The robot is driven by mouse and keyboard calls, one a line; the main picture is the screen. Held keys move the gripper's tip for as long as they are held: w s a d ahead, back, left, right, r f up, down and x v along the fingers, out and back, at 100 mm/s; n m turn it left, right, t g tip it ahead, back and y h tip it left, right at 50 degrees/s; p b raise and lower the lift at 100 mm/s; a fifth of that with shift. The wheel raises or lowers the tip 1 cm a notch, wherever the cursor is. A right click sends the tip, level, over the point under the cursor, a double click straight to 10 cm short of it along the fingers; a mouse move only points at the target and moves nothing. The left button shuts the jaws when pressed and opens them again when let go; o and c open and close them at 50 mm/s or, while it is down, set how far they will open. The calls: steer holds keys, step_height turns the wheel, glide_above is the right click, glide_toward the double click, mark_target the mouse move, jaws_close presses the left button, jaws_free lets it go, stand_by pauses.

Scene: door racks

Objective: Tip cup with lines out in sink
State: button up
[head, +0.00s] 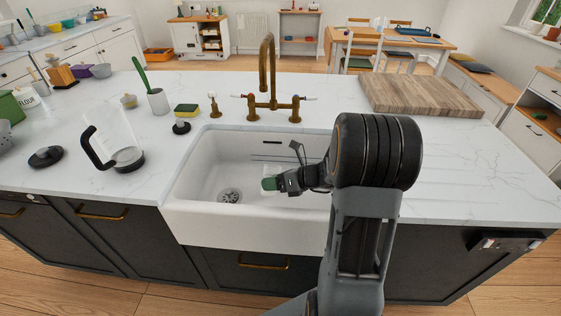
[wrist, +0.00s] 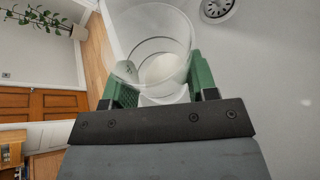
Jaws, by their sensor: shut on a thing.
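The cup with lines (wrist: 150,42) is clear glass with dark rings around it. In the wrist view it sits between the green finger pads of my gripper (wrist: 162,76), which is shut on it. A pale round patch shows inside the glass; I cannot tell if it is contents or the base. In the head view my gripper (head: 270,183) is inside the white sink (head: 205,222), right of the drain (head: 229,196). The glass is only faint there, and its tilt is hard to read. The drain also shows in the wrist view (wrist: 217,9).
A brass faucet (head: 267,70) stands behind the sink. A glass jug (head: 122,140) and a black lid (head: 46,157) are on the left counter. A wooden board (head: 420,95) is at right.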

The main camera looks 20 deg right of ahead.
mark_target(280, 169)
steer(key=shift+w+d+r+m+g+y+p, duration=0.3)
steer(key=shift+w+r+m+y+p, duration=0.1)
steer(key=shift+r+m+p, duration=0.35)
steer(key=shift+m+p, duration=0.25)
steer(key=shift+p, duration=0.1)
steer(key=shift+r+m+g+y+p, duration=0.4)
steer(key=shift+r+m+y+p, duration=0.1)
steer(key=shift+m+y+p, duration=0.2)
steer(key=shift+d+r+m+g+y+p, duration=0.1)
steer(key=shift+r+m+g+y+p, duration=0.25)
steer(key=shift+r+m+y, duration=0.55)
stand_by(1.3)
steer(key=shift+w+d+r+m+p, duration=0.25)
steer(key=shift+w+d+m+p, duration=0.45)
steer(key=shift+p, duration=1.35)
steer(key=shift+r+m+y+p, duration=0.5)
steer(key=shift+m+p, duration=0.5)
steer(key=shift+p, duration=0.9)
